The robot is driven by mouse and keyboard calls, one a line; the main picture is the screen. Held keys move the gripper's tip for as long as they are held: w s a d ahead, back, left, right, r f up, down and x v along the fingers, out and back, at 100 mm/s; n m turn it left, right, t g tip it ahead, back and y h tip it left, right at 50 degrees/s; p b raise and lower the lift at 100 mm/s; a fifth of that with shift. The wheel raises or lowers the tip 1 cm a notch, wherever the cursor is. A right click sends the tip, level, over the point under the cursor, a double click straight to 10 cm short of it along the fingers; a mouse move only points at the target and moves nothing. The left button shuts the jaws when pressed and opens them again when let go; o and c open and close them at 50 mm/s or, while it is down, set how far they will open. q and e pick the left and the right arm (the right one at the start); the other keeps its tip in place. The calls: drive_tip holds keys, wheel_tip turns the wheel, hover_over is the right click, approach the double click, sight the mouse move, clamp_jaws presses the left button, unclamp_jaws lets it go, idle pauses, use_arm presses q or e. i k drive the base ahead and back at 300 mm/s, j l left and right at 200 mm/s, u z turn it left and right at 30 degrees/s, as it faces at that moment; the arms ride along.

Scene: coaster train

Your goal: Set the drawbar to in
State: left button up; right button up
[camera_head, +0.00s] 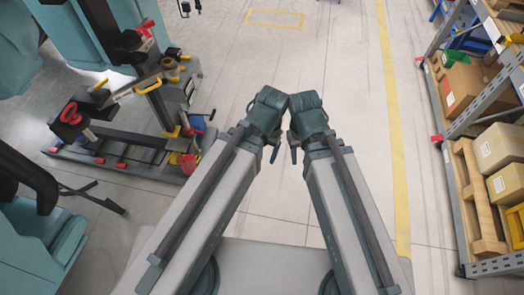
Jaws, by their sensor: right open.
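Coupling gear of the coaster train stands at the left, between teal car bodies (95,32). A grey bar with a yellow grip (148,86) runs slantwise there, between dark fittings; it may be the drawbar, but I cannot tell its setting. My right gripper (293,154) is open and empty, by the wrist of the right arm, over bare floor. My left gripper (274,153) hangs just left of it, small and partly hidden by its wrist; its jaw state is unclear. Both are well to the right of the coupling gear and touch nothing of it.
A dark low frame with red blocks (115,161) lies under the coupling gear. A red round part (187,162) sits at its right end. A shelf rack with cardboard boxes (503,147) and a wooden pallet (478,205) stands at the right. The pale floor between is clear.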

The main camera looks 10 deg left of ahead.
sight(123, 93)
drive_tip(key=u, duration=1.25)
